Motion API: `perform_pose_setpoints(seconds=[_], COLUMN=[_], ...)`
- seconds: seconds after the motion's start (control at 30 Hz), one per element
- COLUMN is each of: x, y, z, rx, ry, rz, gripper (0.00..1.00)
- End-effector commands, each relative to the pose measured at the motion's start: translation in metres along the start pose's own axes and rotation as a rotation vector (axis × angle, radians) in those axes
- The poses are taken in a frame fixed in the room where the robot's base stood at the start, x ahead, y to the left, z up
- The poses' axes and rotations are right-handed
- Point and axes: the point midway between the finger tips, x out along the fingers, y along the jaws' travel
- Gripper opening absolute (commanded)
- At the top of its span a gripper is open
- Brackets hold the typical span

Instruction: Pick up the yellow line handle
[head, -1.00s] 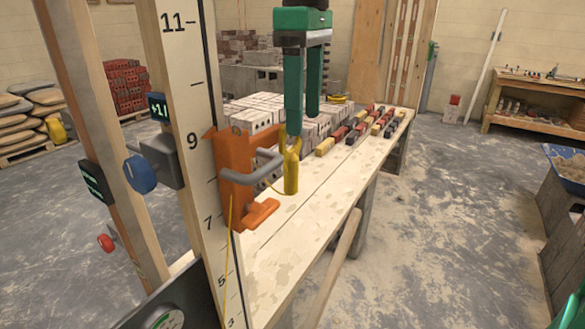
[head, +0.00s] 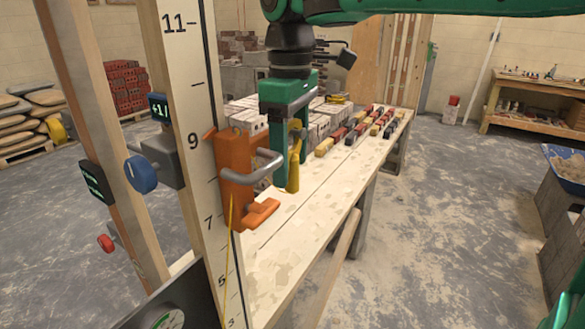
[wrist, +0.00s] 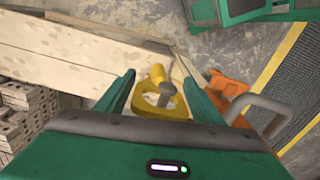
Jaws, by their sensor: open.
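The yellow line handle (head: 294,168) hangs upright beside the grey bent bar of an orange clamp (head: 234,166). My gripper (head: 290,172) is open and pointing down, with its green fingers on either side of the handle in the head view. In the wrist view, the yellow handle (wrist: 146,107) shows between the two open fingers (wrist: 155,72), nearer the right one. I cannot tell whether either finger touches it. The clamp also shows at the right of the wrist view (wrist: 226,84). Part of the handle is hidden by a finger in the head view.
A tall marked wooden board (head: 184,110) stands just left of the clamp. The plank bench top (head: 310,215) runs away to the back right, with grey blocks (head: 245,118) and small coloured blocks (head: 360,128) on it. The floor to the right is open.

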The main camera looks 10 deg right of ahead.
Motion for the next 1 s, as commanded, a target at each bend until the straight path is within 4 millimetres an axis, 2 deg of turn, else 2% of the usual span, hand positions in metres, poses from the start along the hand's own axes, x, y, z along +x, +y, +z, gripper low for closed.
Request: perform_pose_setpoints(seconds=[0.1,0.37,0.57,0.6,0.87,1.0], x=[0.0094,0.0109,0.0108,0.0107,0.0094,0.0026], y=[0.0001,0.0002,0.0002,0.0002,0.0003,0.0003], z=[0.0003,0.0001,0.0002,0.0001,0.0001,0.0002], rx=[0.001,0.001,0.001,0.001,0.001,0.001], ry=[-0.001,0.0,0.0,0.0,0.0,0.0], rz=[-0.001,0.0,0.0,0.0,0.0,0.0], gripper=[0.61,0.61,0.14,0.12,0.12,0.12])
